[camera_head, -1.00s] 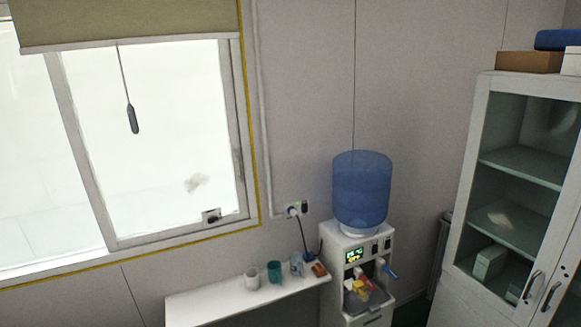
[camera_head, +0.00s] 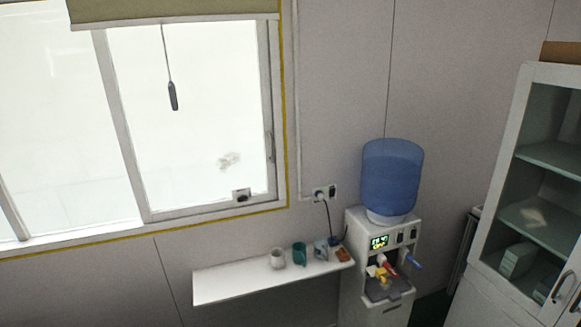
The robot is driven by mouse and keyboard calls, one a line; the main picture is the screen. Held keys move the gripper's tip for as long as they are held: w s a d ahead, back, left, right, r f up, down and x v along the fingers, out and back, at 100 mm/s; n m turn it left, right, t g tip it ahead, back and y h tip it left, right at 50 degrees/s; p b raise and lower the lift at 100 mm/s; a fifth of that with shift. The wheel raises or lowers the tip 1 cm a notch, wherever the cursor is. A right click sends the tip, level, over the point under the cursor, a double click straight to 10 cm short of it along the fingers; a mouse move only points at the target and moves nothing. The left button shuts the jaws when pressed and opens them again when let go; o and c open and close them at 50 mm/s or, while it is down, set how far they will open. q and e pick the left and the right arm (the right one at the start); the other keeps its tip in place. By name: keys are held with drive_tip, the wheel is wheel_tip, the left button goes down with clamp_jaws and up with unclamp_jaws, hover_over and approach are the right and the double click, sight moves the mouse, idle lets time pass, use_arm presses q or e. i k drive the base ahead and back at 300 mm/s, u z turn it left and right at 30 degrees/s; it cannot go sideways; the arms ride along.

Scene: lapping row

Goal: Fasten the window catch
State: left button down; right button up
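A sliding window (camera_head: 190,120) fills the upper left, with a pale frame and bright panes. A small pale fitting with a dark part (camera_head: 242,196) sits low on the right pane, just above the bottom rail. A slim upright handle (camera_head: 269,147) is on the right side of the sash. Which of the two is the catch, and whether it is fastened, I cannot tell at this size. The right sash appears to stand against the right jamb. Neither of my grippers is in view.
A glass-fronted cabinet (camera_head: 505,180) is at far right. A blind (camera_head: 170,10) and hanging pull (camera_head: 173,96) cover the window's top.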

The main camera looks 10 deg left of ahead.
sight(242, 199)
drive_tip(key=z, duration=0.05)
drive_tip(key=i, duration=1.05)
drive_tip(key=u, duration=1.4)
